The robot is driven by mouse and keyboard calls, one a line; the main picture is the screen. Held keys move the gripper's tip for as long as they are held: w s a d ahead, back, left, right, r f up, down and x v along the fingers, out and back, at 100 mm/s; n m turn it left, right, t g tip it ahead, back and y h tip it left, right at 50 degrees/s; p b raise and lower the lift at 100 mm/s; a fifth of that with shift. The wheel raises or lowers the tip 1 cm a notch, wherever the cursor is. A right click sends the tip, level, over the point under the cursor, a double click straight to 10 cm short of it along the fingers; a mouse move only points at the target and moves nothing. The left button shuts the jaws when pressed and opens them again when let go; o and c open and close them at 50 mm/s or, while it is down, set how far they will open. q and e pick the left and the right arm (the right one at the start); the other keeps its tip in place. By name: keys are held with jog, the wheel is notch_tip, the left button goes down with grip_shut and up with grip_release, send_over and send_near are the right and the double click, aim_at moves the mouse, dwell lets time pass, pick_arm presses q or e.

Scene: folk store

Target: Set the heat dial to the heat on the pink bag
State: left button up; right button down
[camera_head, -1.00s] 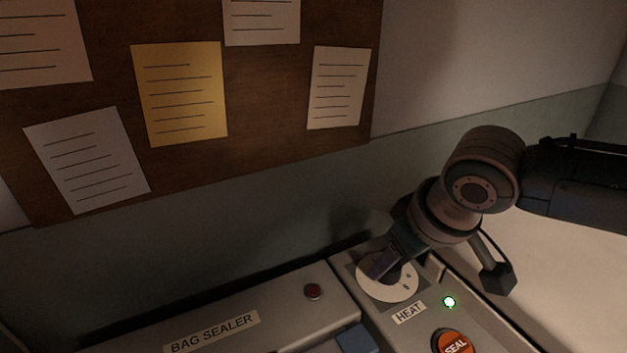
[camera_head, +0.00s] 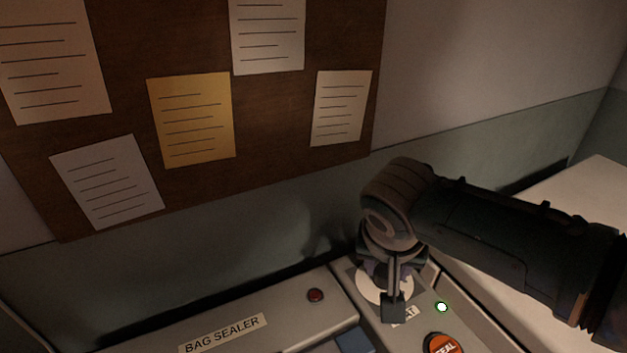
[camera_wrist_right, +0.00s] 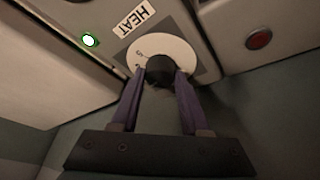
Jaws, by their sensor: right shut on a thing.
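The heat dial (camera_wrist_right: 158,70) is a dark knob on a round white plate (camera_wrist_right: 183,52) with small marks, beside a HEAT label (camera_wrist_right: 133,18). In the head view the white plate (camera_head: 371,289) is partly hidden by my right wrist. My right gripper (camera_wrist_right: 156,78) is shut on the dial's knob, one finger on each side. In the head view it points down at the plate, its fingers (camera_head: 384,274) mostly hidden behind the wrist. The number at the knob's pointer cannot be read. No pink bag is in view. My left gripper is not in view.
The bag sealer (camera_head: 270,312) has a red button or lamp (camera_head: 316,295), a lit green lamp (camera_head: 441,307) and an orange SEAL button (camera_head: 443,344). A board with papers (camera_head: 270,120) hangs on the wall behind. A pale surface (camera_head: 590,210) lies at the right.

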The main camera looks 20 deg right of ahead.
jog(key=shift+m, duration=0.3)
dwell(0.4)
jog(key=shift+c, duration=1.9)
grip_release()
jog(key=p+v, duration=0.4)
jog(key=v, duration=0.6)
jog(key=shift+w, duration=0.15)
jog(key=shift+a, duration=0.1)
